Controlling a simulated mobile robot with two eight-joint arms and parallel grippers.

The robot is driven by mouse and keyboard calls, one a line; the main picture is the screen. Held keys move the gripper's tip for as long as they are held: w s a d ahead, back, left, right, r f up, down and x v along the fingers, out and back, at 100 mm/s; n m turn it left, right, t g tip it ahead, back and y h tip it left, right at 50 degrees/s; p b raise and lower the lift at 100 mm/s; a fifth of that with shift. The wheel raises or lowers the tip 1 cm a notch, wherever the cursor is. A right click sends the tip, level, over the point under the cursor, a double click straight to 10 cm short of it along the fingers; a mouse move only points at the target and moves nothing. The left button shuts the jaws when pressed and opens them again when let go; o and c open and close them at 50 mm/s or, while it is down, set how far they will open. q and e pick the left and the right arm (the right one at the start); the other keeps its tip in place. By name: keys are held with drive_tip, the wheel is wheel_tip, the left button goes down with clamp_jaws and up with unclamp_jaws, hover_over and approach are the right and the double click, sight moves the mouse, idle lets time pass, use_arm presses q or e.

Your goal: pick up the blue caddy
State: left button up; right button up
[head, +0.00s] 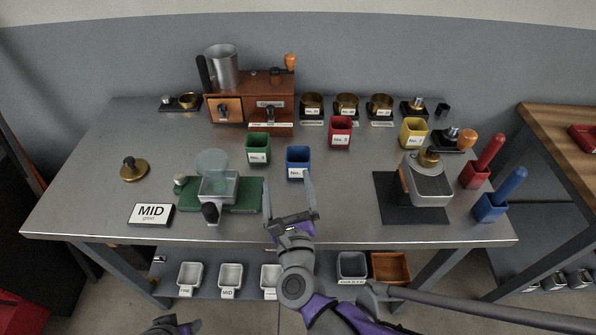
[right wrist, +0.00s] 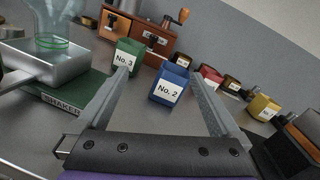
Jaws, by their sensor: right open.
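The blue caddy (head: 298,157), a small square cup labelled "No. 2", stands upright on the metal table near its middle. In the right wrist view the blue caddy (right wrist: 169,84) sits ahead, between the two finger lines. My right gripper (head: 289,184) is open and empty, just on the near side of the caddy. Its fingers (right wrist: 160,82) point toward the caddy, and I see no clear contact. My left gripper (head: 172,326) shows only in part at the bottom edge, its jaws unclear.
A green caddy (head: 257,147) stands close left of the blue one, a red caddy (head: 340,131) behind right. The green shaker base (head: 245,193) is left of my right gripper. A grey tray device (head: 429,186) is farther right. The tabletop right of the blue caddy is clear.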

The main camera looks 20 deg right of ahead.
sight(298, 168)
drive_tip(key=f+m+h, duration=0.1)
drive_tip(key=m, duration=0.1)
drive_tip(key=d+f+m+h, duration=0.1)
drive_tip(key=f+m, duration=0.1)
drive_tip(key=shift+d+g+b, duration=0.15)
drive_tip(key=shift+g+b, duration=0.15)
drive_tip(key=shift+b, duration=0.05)
drive_tip(key=shift+m, duration=0.5)
drive_tip(key=x, duration=0.4)
drive_tip(key=shift+w+d, duration=0.1)
drive_tip(key=shift+d, duration=0.3)
drive_tip(key=shift+d+b+x, duration=0.15)
drive_tip(key=shift+b+x, duration=0.25)
drive_tip(key=shift+x, duration=1.15)
drive_tip(key=shift+d+b+x, duration=0.15)
drive_tip(key=shift+b+x, duration=0.2)
drive_tip(key=shift+x, duration=1.25)
use_arm(q)
wheel_tip(298, 168, down, 3)
drive_tip(key=shift+w+f, duration=0.15)
drive_tip(key=shift+f, duration=0.05)
use_arm(e)
drive_tip(key=shift+r, duration=0.2)
drive_tip(key=c, duration=1.5)
